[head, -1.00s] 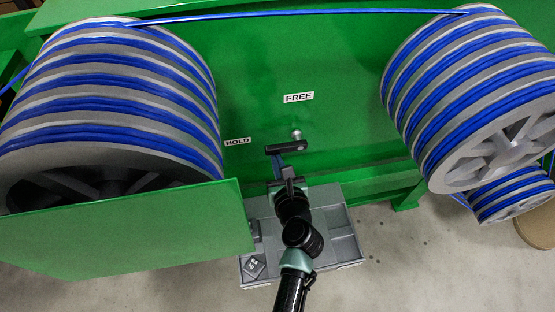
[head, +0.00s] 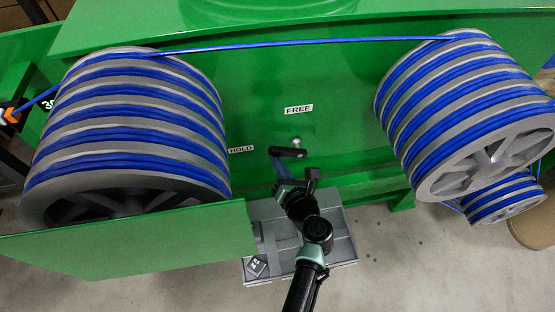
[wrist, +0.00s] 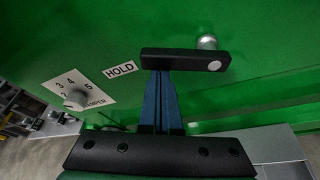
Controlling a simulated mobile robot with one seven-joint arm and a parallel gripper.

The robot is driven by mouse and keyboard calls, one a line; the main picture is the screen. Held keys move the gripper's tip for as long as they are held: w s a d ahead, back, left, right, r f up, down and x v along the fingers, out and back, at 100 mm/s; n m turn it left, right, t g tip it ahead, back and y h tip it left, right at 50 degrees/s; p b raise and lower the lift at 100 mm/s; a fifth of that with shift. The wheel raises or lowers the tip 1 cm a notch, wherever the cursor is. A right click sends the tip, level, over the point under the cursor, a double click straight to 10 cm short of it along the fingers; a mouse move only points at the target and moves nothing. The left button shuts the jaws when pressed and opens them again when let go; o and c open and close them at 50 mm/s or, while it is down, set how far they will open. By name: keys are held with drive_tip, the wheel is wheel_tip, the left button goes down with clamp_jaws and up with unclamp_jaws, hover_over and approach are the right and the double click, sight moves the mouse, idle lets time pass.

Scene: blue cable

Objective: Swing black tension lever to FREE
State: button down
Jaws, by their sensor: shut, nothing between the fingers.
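The black tension lever (head: 289,152) is a short bar on the green panel. In the wrist view the lever (wrist: 180,59) lies nearly level, its left end pointing toward the HOLD label (wrist: 120,68). A silver disc is on its right end, and a silver knob (wrist: 207,42) shows just above. The FREE label (head: 298,109) is above the lever in the head view. My gripper (head: 279,164) is shut and empty. Its blue fingers (wrist: 160,95) reach up to the lever's left part, with their tips hidden behind it; I cannot tell whether they touch.
A numbered damper dial (wrist: 76,98) is left of the lever. Large reels of blue cable stand left (head: 130,130) and right (head: 465,115), with a cable strung between them above. A green plate (head: 130,240) juts out at lower left. A grey box (head: 340,240) sits below the lever.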

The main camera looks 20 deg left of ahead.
sight(292, 151)
drive_tip(key=m, duration=0.1)
drive_tip(key=r+m+y+p, duration=0.1)
drive_tip(key=r+m+p, duration=0.1)
drive_tip(key=shift+w+d+r, duration=0.2)
drive_tip(key=shift+w+d, duration=0.1)
drive_tip(key=shift+d, duration=0.05)
drive_tip(key=m+y+p, duration=0.1)
drive_tip(key=w+d+r+m+y+p, duration=0.1)
drive_tip(key=m, duration=0.1)
drive_tip(key=shift+d+r+m, duration=0.2)
drive_tip(key=shift+r+m, duration=0.1)
drive_tip(key=shift+w+d+r+m+y, duration=0.2)
drive_tip(key=shift+d+m+y, duration=0.15)
drive_tip(key=shift+m, duration=0.25)
drive_tip(key=shift+w+d+r, duration=0.2)
drive_tip(key=shift+w+d, duration=0.05)
drive_tip(key=shift+d, duration=0.25)
drive_tip(key=shift+p, duration=0.3)
